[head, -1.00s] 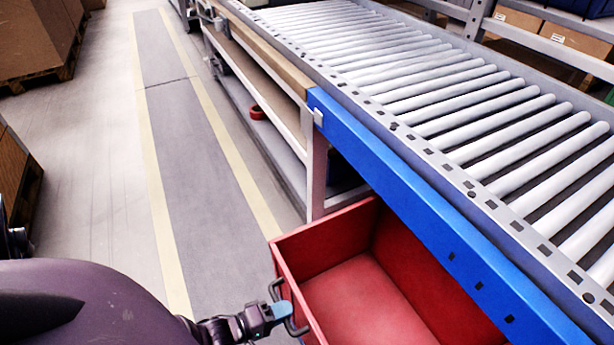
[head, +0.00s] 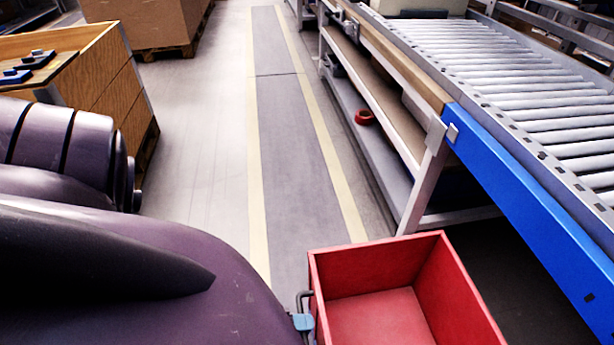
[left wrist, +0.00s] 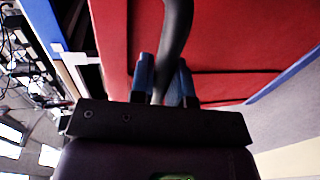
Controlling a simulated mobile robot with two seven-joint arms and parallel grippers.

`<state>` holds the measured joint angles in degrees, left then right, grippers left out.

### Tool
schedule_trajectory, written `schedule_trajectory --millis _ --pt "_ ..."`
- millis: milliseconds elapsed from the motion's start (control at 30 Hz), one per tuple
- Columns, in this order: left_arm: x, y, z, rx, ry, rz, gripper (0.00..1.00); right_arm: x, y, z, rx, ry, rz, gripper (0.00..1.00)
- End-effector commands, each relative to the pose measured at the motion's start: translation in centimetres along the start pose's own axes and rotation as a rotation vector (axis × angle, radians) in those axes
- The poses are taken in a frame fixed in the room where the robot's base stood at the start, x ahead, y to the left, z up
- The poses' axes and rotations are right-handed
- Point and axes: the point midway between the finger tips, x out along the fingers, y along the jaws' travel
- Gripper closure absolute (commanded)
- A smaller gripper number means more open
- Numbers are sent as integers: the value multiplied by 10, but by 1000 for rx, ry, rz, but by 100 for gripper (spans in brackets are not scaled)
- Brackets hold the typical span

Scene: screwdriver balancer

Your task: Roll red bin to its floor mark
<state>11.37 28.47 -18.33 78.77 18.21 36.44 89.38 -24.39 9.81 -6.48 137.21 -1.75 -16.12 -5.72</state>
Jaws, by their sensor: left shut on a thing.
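The red bin (head: 375,315) stands at the lower right in the head view, open at the top and empty where I can see inside. Its near part is cut off by the frame. My left gripper (head: 303,322) is at the bin's left side, shut on its dark handle (head: 301,297). In the left wrist view the blue fingertips (left wrist: 162,82) close around the handle (left wrist: 174,45), with the red bin wall (left wrist: 240,45) behind. My right gripper is not in view. No floor mark for the bin can be made out.
A roller conveyor with a blue side rail (head: 535,185) runs along the right. Its leg (head: 422,185) stands just beyond the bin. A grey floor lane (head: 290,150) with yellow edges is clear ahead. A wooden crate (head: 95,85) stands at the left.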

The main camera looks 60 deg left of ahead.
Motion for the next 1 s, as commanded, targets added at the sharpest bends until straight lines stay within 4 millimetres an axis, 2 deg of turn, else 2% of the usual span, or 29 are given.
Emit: schedule_trajectory --millis 533,567,700,1000 --pt "-2 0 0 1 -1 0 100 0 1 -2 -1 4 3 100" --pt "-2 0 0 1 -1 0 79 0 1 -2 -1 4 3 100" --pt "-2 0 0 0 -1 0 58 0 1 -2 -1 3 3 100" --pt "-2 2 0 0 0 1 58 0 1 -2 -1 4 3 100"
